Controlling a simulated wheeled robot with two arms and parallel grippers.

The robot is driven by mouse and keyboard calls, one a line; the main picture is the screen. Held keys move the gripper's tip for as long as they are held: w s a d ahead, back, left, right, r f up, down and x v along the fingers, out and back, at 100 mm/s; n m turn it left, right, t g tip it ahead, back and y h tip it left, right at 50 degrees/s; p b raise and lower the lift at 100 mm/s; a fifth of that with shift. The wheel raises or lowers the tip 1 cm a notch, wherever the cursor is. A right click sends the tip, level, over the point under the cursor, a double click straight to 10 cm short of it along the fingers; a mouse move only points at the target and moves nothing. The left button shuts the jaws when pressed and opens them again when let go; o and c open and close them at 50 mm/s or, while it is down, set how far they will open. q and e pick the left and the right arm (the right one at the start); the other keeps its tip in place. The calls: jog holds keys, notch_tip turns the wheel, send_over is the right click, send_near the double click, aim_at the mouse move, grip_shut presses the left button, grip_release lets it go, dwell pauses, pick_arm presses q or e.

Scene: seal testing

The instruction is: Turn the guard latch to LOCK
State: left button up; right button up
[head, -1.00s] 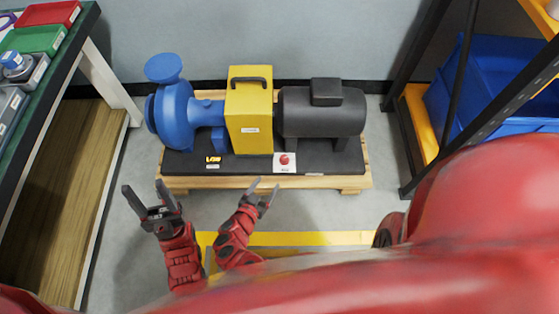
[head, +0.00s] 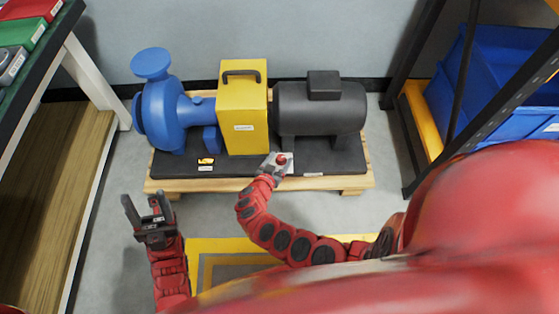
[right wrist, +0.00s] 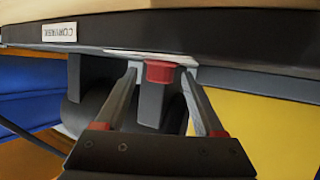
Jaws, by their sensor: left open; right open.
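The guard latch appears as a small red knob (head: 281,158) on a white plate (head: 289,164) at the front of the dark base, below the yellow guard (head: 243,122) and black motor. My right gripper (head: 276,160) is at the plate, close to the knob. In the right wrist view the red knob (right wrist: 160,72) lies between the tips of my right gripper's two open fingers (right wrist: 161,78); I cannot tell whether they touch it. The latch's marking is too small to read. My left gripper (head: 146,204) is open and empty, in front of the base's left end.
The blue pump (head: 166,110) stands left of the guard and the black motor (head: 320,108) right of it, on a wooden pallet (head: 340,184). A bench (head: 68,45) is at left. A shelf with blue bins (head: 490,85) is at right.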

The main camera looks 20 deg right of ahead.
grip_shut()
jog(key=shift+r, duration=0.1)
